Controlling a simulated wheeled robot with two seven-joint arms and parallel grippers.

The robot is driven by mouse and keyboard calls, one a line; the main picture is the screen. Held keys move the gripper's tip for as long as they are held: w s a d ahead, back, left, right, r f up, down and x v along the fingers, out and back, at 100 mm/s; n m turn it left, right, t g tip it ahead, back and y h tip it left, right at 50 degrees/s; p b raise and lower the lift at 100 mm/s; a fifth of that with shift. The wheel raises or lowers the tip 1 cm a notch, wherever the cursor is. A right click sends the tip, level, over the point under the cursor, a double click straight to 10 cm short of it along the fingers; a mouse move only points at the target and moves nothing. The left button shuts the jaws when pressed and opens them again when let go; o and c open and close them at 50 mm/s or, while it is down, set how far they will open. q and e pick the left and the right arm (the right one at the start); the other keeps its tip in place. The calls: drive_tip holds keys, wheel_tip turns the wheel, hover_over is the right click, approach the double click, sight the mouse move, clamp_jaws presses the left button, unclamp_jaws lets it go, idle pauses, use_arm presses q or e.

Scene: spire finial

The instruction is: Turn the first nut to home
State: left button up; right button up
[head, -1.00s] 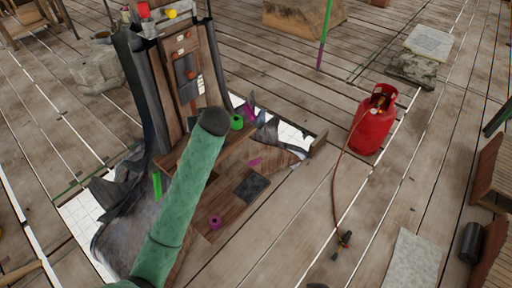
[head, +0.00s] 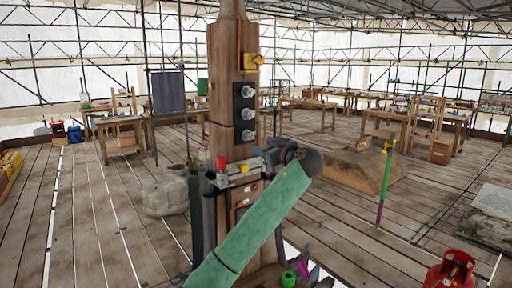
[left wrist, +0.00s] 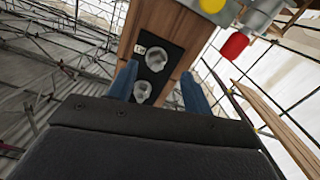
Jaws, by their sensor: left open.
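A wooden post (head: 222,100) stands upright in the head view. A black plate (head: 244,103) on its face carries three silver nuts, the upper (head: 249,92), the middle (head: 248,114) and the lower (head: 248,135). My left gripper (head: 261,153) is raised close to the post, just below the plate. In the left wrist view its two blue fingers (left wrist: 160,84) are open and apart. Two nuts show between or just beyond them, one nearer (left wrist: 142,91) and one farther (left wrist: 155,58). I cannot tell whether a finger touches a nut. My right gripper is out of view.
A metal bracket (head: 238,177) with a red knob (head: 221,163) and a yellow knob (head: 243,167) is low on the post, near my left gripper. A yellow block (head: 252,62) sits above the plate. A red gas cylinder (head: 450,270) stands at the lower right.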

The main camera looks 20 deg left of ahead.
sight(250, 138)
use_arm(q)
drive_tip(key=p+x, duration=0.1)
drive_tip(key=x, duration=0.1)
drive_tip(key=r+p+x, duration=0.1)
drive_tip(key=p+x, duration=0.2)
drive_tip(key=x, duration=0.1)
drive_tip(key=shift+w+a+r+p, duration=0.25)
drive_tip(key=shift+a+r+p, duration=0.05)
drive_tip(key=shift+p, duration=0.05)
drive_tip(key=shift+w+a+f, duration=0.1)
drive_tip(key=shift+w+a, duration=0.25)
drive_tip(key=shift+a, duration=0.05)
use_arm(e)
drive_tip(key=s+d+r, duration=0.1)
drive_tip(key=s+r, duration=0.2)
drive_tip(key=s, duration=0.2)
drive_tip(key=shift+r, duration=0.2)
use_arm(q)
drive_tip(key=shift+f, duration=0.1)
drive_tip(key=c, duration=1)
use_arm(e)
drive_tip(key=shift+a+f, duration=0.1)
